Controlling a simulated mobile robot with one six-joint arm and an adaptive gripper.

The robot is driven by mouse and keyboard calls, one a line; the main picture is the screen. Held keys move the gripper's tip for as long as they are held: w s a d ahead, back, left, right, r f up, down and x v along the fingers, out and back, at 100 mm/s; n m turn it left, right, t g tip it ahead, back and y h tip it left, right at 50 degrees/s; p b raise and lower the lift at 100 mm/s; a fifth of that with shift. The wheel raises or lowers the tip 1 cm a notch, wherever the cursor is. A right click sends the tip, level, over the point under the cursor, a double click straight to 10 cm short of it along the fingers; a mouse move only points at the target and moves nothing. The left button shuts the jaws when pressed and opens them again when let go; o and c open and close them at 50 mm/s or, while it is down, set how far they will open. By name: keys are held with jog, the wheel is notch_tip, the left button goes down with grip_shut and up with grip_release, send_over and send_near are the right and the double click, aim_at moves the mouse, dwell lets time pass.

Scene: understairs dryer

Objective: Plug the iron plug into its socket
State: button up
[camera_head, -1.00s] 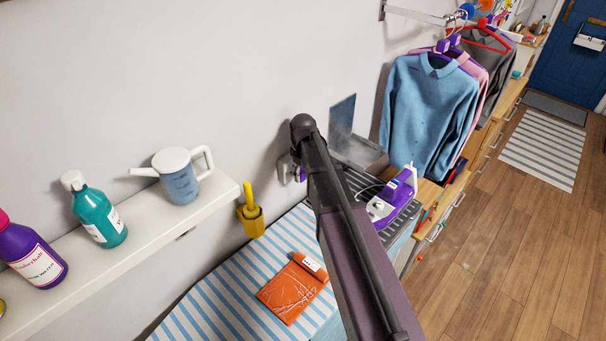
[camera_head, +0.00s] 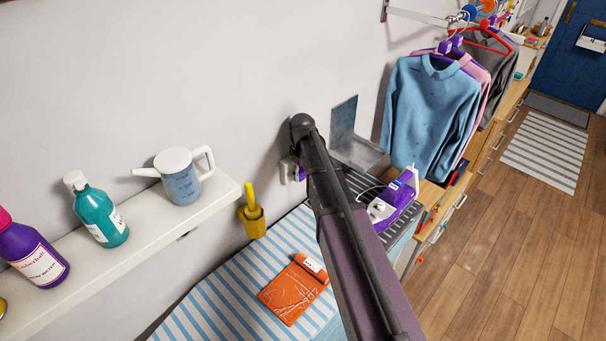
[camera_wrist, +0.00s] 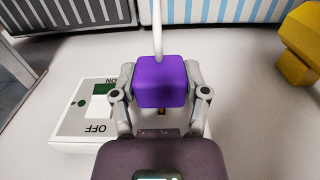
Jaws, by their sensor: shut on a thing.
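The purple iron plug (camera_wrist: 160,80) is between the two fingers of my gripper (camera_wrist: 161,88), which is shut on it. A pale cord leaves the plug at the top of the wrist view, and a small brass-coloured piece shows below it. The white socket (camera_wrist: 72,140) with its ON/OFF switch is on the wall, behind and left of the plug. I cannot tell whether the plug touches it. In the head view the socket (camera_head: 287,171) and a bit of purple plug (camera_head: 299,174) show beside my arm, which hides most of my gripper. The purple-and-white iron (camera_head: 396,198) stands on the ribbed surface.
A yellow holder (camera_head: 252,220) hangs on the wall close by and also shows in the wrist view (camera_wrist: 300,45). A shelf (camera_head: 120,250) carries bottles and a watering can. An orange packet (camera_head: 290,293) lies on the striped cover below. A metal bracket (camera_head: 344,125) stands behind.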

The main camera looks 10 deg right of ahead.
jog(key=shift+w+a, duration=0.35)
jog(key=shift+w, duration=0.2)
dwell(0.4)
jog(key=o, duration=1.2)
jog(key=shift+s, duration=0.1)
jog(key=shift+s+d, duration=0.75)
jog(key=shift+s, duration=0.35)
jog(key=shift+s+d, duration=0.75)
jog(key=shift+s, duration=0.3)
jog(key=shift+s+d, duration=0.75)
jog(key=shift+s, duration=0.35)
jog(key=s+a+m, duration=0.1)
jog(key=s+m, duration=0.1)
jog(key=s, duration=0.3)
jog(key=s+a+m, duration=0.1)
jog(key=s+m, duration=0.1)
jog(key=s, duration=0.2)
jog(key=s+a+m, duration=0.1)
jog(key=s+m, duration=0.1)
jog(key=s, duration=0.3)
jog(key=shift+s+a+m, duration=0.25)
jog(key=shift+s+m, duration=0.05)
jog(key=shift+m, duration=0.1)
